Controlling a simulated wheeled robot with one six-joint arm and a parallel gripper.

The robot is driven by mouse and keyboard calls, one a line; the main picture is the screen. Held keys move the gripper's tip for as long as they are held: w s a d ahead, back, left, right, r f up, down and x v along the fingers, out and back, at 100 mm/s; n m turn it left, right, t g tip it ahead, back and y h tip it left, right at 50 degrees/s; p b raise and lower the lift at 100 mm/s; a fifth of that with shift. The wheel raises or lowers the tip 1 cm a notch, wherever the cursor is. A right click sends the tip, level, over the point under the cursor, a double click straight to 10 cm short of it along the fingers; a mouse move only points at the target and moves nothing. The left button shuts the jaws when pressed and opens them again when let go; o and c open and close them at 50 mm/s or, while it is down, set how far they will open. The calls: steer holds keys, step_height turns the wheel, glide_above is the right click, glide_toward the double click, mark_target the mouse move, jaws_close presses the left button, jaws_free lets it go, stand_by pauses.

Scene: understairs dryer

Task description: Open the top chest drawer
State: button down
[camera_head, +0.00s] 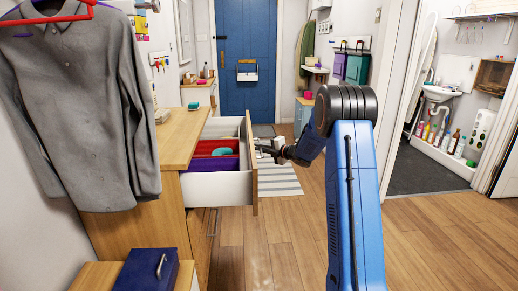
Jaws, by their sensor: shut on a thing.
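The wooden chest (181,133) stands at the left. Its top drawer (213,187) is pulled well out to the right, with its white side wall and wooden front (254,186) showing. Red and purple compartments and a teal item (222,151) are visible inside it. My gripper (264,148) is at the outer face of the drawer front, with my blue arm reaching in from the right. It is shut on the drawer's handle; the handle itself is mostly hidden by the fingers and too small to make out.
A grey shirt (85,100) hangs at the left, partly in front of the chest. A dark blue box (147,268) sits in the near left foreground. Wooden floor (285,240) is open to the right of the drawer. A striped rug (280,180) lies beyond.

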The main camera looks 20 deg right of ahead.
steer(key=c, duration=1.9)
jaws_free()
steer(key=shift+o, duration=0.2)
steer(key=v, duration=1.7)
steer(key=shift+s+d, duration=0.15)
steer(key=shift+s, duration=0.05)
